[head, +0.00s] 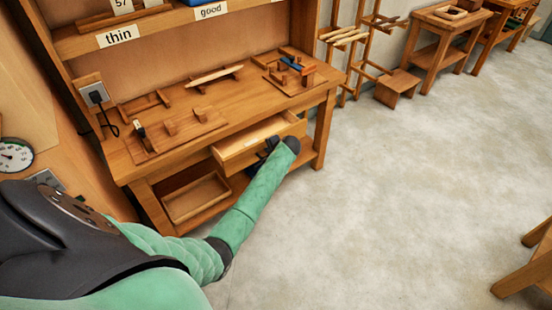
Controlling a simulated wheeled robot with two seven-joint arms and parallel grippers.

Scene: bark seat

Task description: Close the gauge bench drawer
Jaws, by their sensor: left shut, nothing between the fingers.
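The gauge bench (225,115) is a wooden bench with shelves above it, at the upper left of the head view. Its drawer (256,139) sits under the top and is pulled partly out, so its light inside shows. My left arm reaches in from the lower left with a green sleeve. My left gripper (260,158) is dark and shut, just at the drawer's front. The wrist partly hides it, and I cannot tell whether it touches the drawer front. My right gripper is not in view.
An open wooden tray (196,198) lies on the bench's lower shelf. Wooden gauges (172,128) stand on the top. A wooden rack (362,45) and a small table (440,38) stand beyond. The floor to the right is clear, except a stool (530,262).

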